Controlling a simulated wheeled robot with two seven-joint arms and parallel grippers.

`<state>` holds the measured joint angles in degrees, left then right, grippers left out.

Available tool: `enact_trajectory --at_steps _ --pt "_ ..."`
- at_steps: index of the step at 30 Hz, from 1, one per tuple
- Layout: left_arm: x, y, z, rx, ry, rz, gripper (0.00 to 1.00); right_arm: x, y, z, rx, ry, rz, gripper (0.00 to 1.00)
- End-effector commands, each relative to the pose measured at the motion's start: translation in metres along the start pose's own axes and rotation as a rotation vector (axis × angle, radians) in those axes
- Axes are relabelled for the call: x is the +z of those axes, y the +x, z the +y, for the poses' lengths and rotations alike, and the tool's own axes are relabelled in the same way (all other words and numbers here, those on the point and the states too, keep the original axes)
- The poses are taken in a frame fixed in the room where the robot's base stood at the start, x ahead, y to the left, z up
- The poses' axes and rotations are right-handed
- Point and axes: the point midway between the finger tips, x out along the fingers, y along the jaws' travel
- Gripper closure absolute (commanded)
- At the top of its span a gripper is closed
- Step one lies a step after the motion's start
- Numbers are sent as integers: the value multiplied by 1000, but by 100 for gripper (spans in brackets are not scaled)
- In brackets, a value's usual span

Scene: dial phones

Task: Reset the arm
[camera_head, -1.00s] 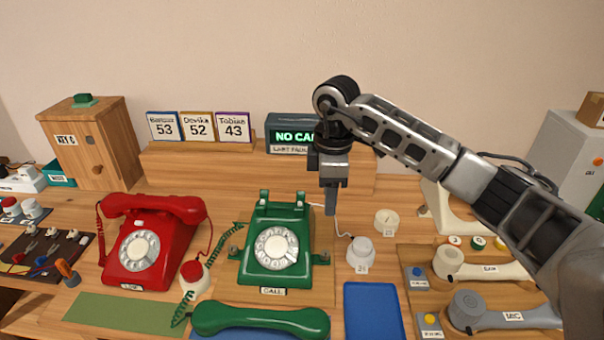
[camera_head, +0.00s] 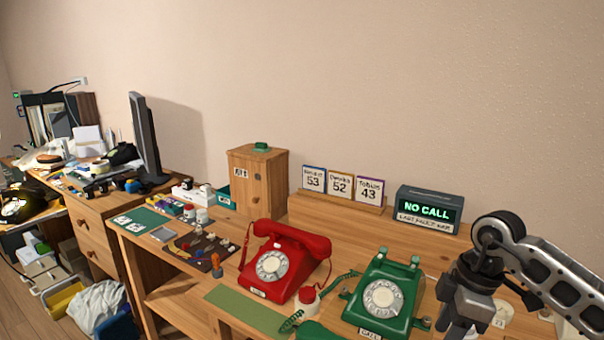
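My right arm comes in from the lower right, and its gripper (camera_head: 456,327) hangs just right of the green phone. The fingertips are at or below the picture's bottom edge, so I cannot tell whether it is open or shut. The green dial phone (camera_head: 384,290) stands on the desk with its cradle empty. Its green handset (camera_head: 318,330) lies in front, cut off by the bottom edge. The red dial phone (camera_head: 285,262) stands to the left with its handset on its cradle. My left gripper is not in view.
A display (camera_head: 428,209) reading "NO CALL" and number cards (camera_head: 340,186) 53, 52 and 43 stand behind the phones. A wooden cabinet (camera_head: 248,180) is left of them. A green mat (camera_head: 247,311) lies in front. A cluttered side desk with a monitor (camera_head: 145,137) is far left.

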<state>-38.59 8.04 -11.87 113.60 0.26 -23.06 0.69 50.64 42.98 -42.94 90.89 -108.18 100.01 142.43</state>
Motion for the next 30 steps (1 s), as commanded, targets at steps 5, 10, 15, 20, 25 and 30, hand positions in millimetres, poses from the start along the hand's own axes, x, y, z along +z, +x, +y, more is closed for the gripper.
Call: enact_trajectory --at_steps 5,10,15,20,25,30 --pt "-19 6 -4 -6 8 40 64 -42 31 -30 -81 -178 209 58" --pt "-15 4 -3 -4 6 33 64 -97 52 -73 -139 -363 535 58" --pt "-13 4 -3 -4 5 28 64 -173 43 -132 -40 -445 1187 58" --pt "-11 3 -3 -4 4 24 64 -177 24 -120 360 -95 1589 58" --pt "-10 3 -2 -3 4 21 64 -99 86 -96 715 483 1382 58" --pt "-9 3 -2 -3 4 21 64 -29 167 -131 714 772 989 58"
